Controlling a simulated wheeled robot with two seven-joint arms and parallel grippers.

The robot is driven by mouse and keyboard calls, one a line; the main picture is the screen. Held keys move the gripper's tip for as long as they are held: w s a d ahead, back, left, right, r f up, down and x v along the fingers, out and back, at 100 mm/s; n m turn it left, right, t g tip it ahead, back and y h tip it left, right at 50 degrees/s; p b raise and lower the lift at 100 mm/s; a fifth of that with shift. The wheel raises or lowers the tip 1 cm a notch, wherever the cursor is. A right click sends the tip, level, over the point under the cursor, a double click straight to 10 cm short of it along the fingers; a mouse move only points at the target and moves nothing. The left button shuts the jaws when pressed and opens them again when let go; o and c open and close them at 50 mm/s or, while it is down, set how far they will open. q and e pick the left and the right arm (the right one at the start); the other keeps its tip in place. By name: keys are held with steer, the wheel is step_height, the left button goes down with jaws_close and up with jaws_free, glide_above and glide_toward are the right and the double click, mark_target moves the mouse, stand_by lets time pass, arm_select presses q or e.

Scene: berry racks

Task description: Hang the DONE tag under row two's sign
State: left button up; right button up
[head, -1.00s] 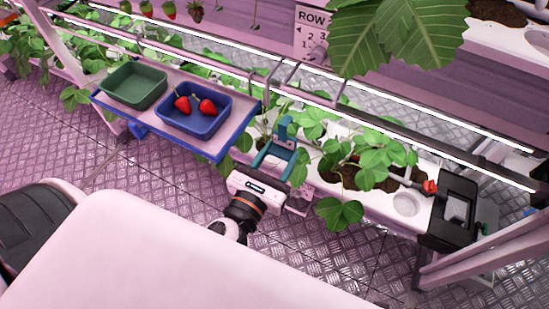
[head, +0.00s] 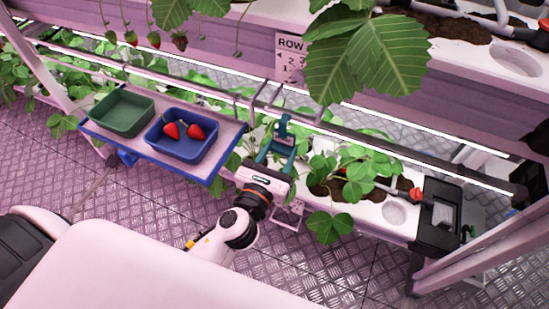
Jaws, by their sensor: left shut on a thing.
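No other tag is readable. My right gripper is not in view.
A blue-edged shelf (head: 95,128) holds a green tray (head: 122,131) and a blue tray (head: 158,146) with two strawberries, left of my gripper. Thin metal hooks (head: 258,100) and a light rail lie between gripper and sign. Plants crowd the planter (head: 372,211).

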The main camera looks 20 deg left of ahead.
mark_target(283, 146)
arm_select(q)
steer(key=shift+w+d, duration=0.1)
steer(key=shift+w, duration=1.7)
steer(key=shift+w+f, duration=0.1)
steer(key=shift+f, duration=0.1)
steer(key=shift+f+b, duration=0.45)
steer(key=shift+f, duration=0.1)
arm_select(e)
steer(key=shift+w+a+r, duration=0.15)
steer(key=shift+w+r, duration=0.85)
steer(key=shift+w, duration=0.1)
arm_select(q)
steer(key=o, duration=1)
